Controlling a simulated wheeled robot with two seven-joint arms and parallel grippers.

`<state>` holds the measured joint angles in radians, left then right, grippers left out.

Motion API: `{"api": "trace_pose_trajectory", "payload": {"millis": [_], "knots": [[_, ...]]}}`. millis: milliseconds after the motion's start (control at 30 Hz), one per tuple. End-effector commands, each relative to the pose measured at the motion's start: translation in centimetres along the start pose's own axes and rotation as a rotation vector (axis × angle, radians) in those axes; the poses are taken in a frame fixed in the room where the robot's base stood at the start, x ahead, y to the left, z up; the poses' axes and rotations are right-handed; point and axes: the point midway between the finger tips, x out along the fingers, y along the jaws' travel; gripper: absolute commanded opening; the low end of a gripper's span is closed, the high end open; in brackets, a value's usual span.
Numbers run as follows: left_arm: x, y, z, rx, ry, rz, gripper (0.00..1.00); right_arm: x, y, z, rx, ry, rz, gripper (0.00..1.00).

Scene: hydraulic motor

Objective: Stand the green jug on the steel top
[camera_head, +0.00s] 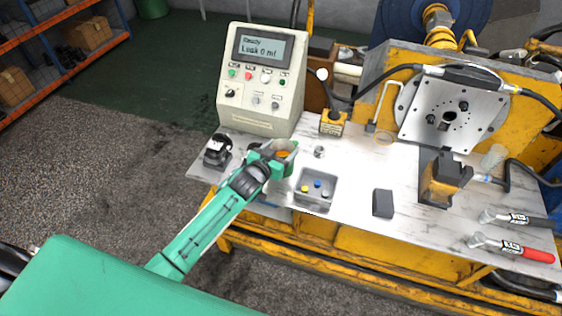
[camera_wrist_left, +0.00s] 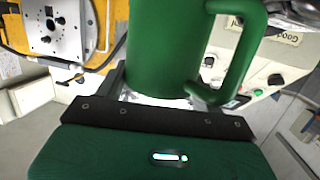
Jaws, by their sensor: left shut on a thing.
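The green jug (camera_wrist_left: 165,50) fills the middle of the left wrist view, with its handle (camera_wrist_left: 245,55) on the right. I cannot tell whether the jug's base touches the steel top. My right gripper is not in view.
A control box (camera_head: 262,80) stands behind the jug. A small black device (camera_head: 217,151) is left of it, a grey tray (camera_head: 315,203) right of it. A dark block (camera_head: 383,203), a yellow-black fixture (camera_head: 440,185) and a red-handled tool (camera_head: 515,248) lie further right.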

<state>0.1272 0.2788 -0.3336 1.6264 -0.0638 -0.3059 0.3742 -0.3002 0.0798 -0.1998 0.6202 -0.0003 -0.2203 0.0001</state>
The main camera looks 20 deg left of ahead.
Motion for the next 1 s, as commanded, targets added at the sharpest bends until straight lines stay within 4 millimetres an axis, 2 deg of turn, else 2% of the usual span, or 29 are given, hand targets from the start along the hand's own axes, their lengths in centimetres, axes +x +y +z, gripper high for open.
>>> {"api": "trace_pose_trajectory", "payload": {"millis": [467,900,933,1000], "knots": [[1.1,0.0,5.3,-0.002,0.001,-0.001,0.10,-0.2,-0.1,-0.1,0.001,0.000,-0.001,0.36],[1.3,0.0,6.1,-0.001,0.003,0.000,0.10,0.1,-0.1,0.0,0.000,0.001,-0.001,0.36],[1.2,0.0,6.1,-0.001,0.001,0.000,0.75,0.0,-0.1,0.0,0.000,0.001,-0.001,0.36],[1.2,0.0,6.1,-0.001,0.001,0.000,0.89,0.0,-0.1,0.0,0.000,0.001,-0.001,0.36]]}}
